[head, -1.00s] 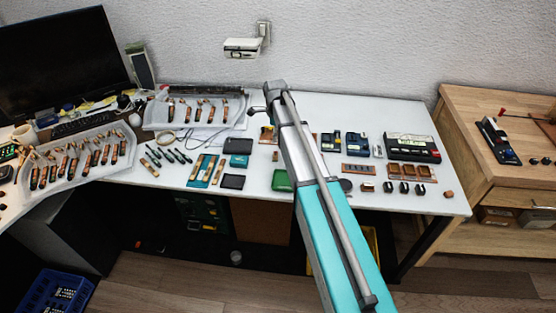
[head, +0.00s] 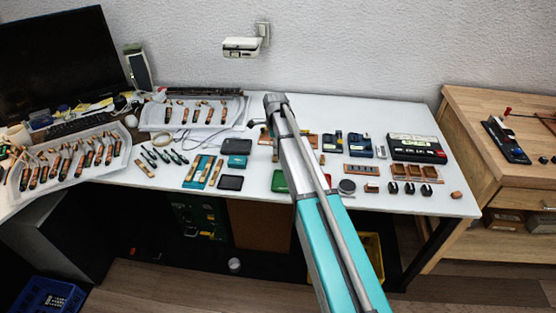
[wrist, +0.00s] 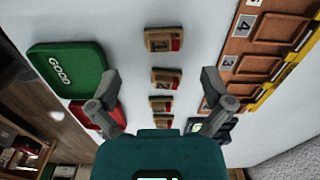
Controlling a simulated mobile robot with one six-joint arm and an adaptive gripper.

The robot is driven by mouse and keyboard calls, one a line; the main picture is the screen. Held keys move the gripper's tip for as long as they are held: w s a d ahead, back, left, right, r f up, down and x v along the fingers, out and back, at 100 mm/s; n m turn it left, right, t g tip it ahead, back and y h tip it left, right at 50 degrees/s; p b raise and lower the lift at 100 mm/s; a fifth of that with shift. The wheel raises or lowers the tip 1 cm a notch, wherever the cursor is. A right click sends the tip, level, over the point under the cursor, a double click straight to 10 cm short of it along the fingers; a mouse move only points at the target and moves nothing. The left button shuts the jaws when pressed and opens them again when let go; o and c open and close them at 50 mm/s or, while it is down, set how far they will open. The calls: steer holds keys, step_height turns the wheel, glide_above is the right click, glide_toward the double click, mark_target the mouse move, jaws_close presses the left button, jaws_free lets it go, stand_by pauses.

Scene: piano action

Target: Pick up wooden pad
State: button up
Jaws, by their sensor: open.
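Several small wooden pads with red marks lie in a column on the white table in the wrist view. The nearest-to-centre pad (wrist: 166,79) lies between my open fingertips as seen from above. Another wooden pad (wrist: 163,40), marked 1, lies beyond it, and smaller-looking ones (wrist: 161,105) lie below. My gripper (wrist: 160,85) is open and empty, with a finger on either side of the column. In the head view my arm hides the gripper and most of this row; a small wooden pad (head: 322,160) shows just right of the arm.
A green tray (wrist: 68,68) marked GOOD and a red tray (wrist: 97,116) lie left of the pads. A brown numbered board (wrist: 267,45) lies to the right. Clear trays (head: 190,126) of parts and a black case (head: 416,148) stand elsewhere on the table.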

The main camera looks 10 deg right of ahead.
mark_target(275, 156)
steer(key=shift+f, duration=0.1)
stand_by(0.3)
step_height(275, 156, down, 5)
steer(key=b, duration=0.5)
steer(key=shift+w, duration=0.1)
stand_by(0.6)
steer(key=c, duration=0.9)
